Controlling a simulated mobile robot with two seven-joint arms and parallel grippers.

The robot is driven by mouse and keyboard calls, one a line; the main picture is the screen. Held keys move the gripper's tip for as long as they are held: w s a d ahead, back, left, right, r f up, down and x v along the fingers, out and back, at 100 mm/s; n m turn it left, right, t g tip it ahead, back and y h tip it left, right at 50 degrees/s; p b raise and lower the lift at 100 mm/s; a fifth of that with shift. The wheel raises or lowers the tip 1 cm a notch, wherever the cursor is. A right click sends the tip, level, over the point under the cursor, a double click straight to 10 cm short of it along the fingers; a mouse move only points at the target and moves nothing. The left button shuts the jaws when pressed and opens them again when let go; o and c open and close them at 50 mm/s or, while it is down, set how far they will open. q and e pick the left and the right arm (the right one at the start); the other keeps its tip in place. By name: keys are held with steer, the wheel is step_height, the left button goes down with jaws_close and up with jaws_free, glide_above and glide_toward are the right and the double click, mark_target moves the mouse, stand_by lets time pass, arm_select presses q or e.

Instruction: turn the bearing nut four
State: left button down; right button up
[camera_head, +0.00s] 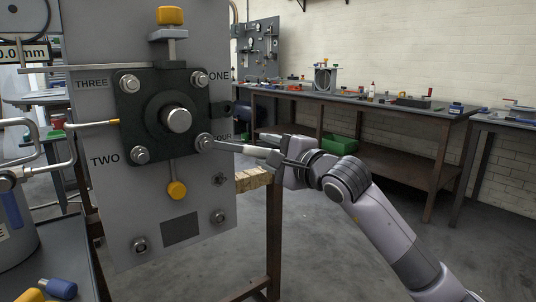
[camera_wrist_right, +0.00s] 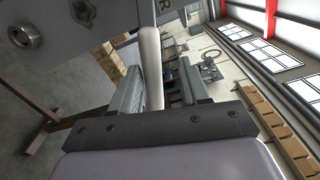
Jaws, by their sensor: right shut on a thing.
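Bearing nut four (camera_head: 205,142) is at the lower right of the dark square bearing plate (camera_head: 150,130), beside the label FOUR. A pale, slim tool handle (camera_head: 240,149) runs from this nut to my right gripper (camera_head: 272,156). The tool's head seems to sit at the nut; how it fits is too small to tell. My right gripper is shut on the handle, right of the panel. The handle (camera_wrist_right: 150,60) also shows between the fingers in the right wrist view, where its far end is out of sight. My left gripper is not in view.
The grey upright panel (camera_head: 195,240) bears other nuts and a yellow-ended lever (camera_head: 177,188) below the plate. A metal crank tool (camera_head: 50,142) stands at the left. A workbench (camera_head: 400,105) is at the back; the floor right of the panel is open.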

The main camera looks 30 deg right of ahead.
steer(key=r+n, duration=0.1)
steer(key=r, duration=0.1)
steer(key=d+r+n+p, duration=0.1)
steer(key=r+n, duration=0.1)
steer(key=shift+r, duration=0.4)
steer(key=r+n+p, duration=0.1)
steer(key=a+r+n+p, duration=0.1)
steer(key=r+n+p, duration=0.1)
steer(key=shift+s+r+n, duration=0.1)
steer(key=shift+r+n, duration=0.15)
steer(key=shift+n, duration=0.05)
